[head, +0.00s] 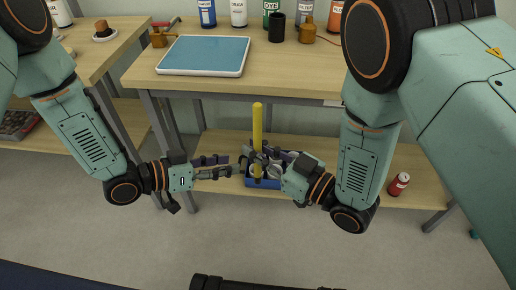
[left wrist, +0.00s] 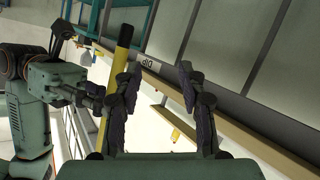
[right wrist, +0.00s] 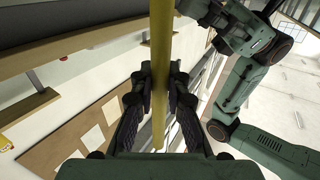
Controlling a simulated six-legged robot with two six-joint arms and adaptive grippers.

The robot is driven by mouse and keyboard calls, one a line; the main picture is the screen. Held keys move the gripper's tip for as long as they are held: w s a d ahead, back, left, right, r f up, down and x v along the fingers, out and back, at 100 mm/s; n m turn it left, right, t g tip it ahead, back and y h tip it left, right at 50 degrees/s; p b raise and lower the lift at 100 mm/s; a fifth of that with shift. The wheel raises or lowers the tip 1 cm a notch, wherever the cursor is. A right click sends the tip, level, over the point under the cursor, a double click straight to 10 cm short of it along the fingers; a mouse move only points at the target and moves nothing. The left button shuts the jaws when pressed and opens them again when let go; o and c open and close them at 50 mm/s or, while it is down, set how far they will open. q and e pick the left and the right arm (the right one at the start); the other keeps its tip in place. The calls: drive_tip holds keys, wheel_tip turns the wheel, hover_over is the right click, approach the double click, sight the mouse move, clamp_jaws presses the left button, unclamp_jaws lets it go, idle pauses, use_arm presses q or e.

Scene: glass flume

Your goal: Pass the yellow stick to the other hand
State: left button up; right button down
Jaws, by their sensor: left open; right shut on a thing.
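The yellow stick (head: 257,122) stands nearly upright in the head view, above the lower shelf. My right gripper (head: 258,158) is shut on it; in the right wrist view the stick (right wrist: 161,40) runs between the closed fingers (right wrist: 160,78). My left gripper (head: 240,167) is open and empty, just left of the stick, pointing toward it. In the left wrist view the stick (left wrist: 118,60) passes behind the left finger, outside the gap between the open fingers (left wrist: 157,80). Its dark end shows there. The grippers partly hide the stick's lower part in the head view.
A workbench holds a blue-topped tray (head: 205,56) and several bottles (head: 238,14). Below, a blue bin (head: 262,183) sits on the lower shelf behind the grippers. A red can (head: 398,184) stands at the shelf's right. Open floor lies in front.

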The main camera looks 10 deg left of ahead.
use_arm(q)
drive_tip(key=s+a+f+n+g+y, duration=0.35)
drive_tip(key=s+f, duration=0.25)
drive_tip(key=s, duration=0.3)
drive_tip(key=s+a+f+n+g+y, duration=0.25)
drive_tip(key=s+f+y, duration=0.25)
drive_tip(key=s+f, duration=0.3)
drive_tip(key=s+a+n+g+y, duration=0.1)
drive_tip(key=s+a+g+y, duration=0.1)
drive_tip(key=s, duration=0.8)
drive_tip(key=shift+s+a+r+y, duration=0.2)
drive_tip(key=shift+a+r+y, duration=0.25)
drive_tip(key=shift+a, duration=0.45)
